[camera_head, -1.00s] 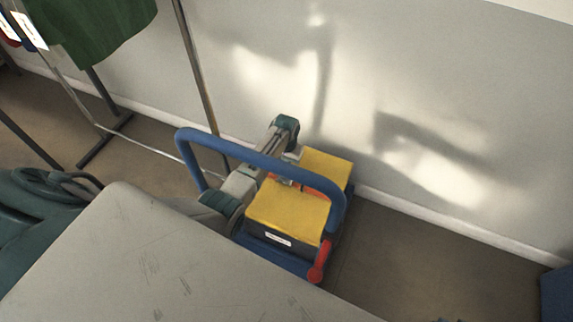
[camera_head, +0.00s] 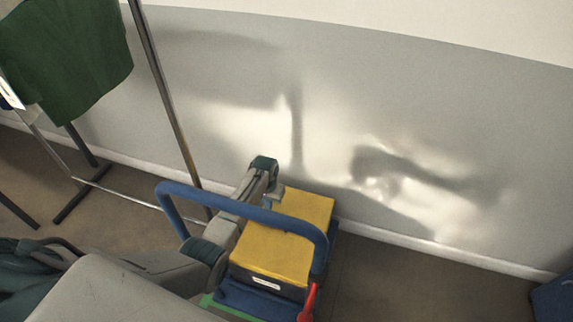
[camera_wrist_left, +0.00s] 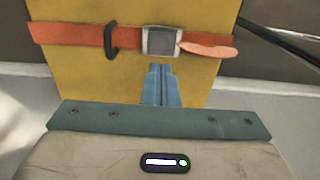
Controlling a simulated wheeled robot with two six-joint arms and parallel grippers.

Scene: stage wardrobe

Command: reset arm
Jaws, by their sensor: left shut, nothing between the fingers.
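My left arm reaches in from the left in the head view, past a blue hoop-shaped handle (camera_head: 240,208). My left gripper (camera_head: 274,198) points down beside a yellow-topped case (camera_head: 272,252), partly hidden behind the handle. In the left wrist view the shut fingers (camera_wrist_left: 158,84) have nothing between them. They show in front of the yellow surface (camera_wrist_left: 80,75), just below an orange strap (camera_wrist_left: 75,33) with a grey buckle (camera_wrist_left: 160,40). I cannot tell whether they touch it. My right gripper is not in view.
A red lever (camera_head: 309,303) is at the case's front right corner. A metal clothes rail (camera_head: 168,95) with a dark green garment (camera_head: 70,55) stands at the left. A pale wall (camera_head: 430,110) runs behind. A blue object (camera_head: 555,300) is at the lower right edge. Bare floor (camera_head: 430,285) lies between.

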